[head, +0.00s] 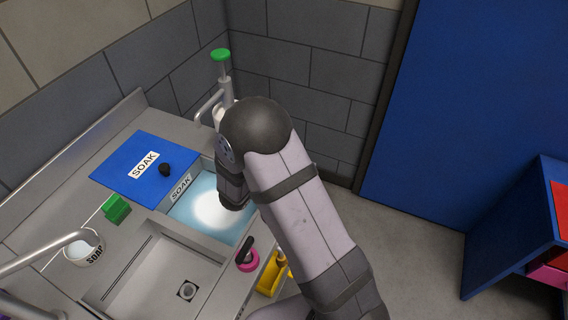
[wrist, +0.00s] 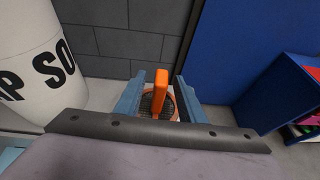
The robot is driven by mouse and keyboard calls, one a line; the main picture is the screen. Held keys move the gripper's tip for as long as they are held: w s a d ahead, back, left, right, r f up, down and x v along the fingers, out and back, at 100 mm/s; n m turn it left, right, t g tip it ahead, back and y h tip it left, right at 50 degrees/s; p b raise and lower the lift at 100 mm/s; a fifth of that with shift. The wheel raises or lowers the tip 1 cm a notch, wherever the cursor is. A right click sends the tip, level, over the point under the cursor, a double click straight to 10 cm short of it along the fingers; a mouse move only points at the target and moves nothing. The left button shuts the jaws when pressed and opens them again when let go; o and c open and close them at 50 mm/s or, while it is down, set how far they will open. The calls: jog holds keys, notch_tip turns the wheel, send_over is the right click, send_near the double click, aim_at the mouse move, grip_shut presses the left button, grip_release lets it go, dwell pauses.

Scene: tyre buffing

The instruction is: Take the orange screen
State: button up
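The orange screen (wrist: 160,85) shows in the wrist view as an upright orange handle with a round dark mesh and orange rim behind and below it. My gripper (wrist: 160,78) is open. Its two blue-grey fingers stand on either side of the handle, with a visible gap to it on both sides. I cannot tell how far beyond the fingertips the handle lies. In the head view my arm covers the middle, and I see neither the screen nor the fingertips there.
A blue SOAK lid (head: 125,168) with a black knob lies left of the water-filled soak basin (head: 190,212). An empty sink (head: 150,275), a green block (head: 116,209), a white soap cup (head: 83,250), a pink-and-black tool (head: 247,261) and a yellow item (head: 270,276) are nearby. A blue shelf (head: 515,235) stands right.

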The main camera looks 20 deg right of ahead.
grip_shut()
jog(key=shift+r, duration=0.2)
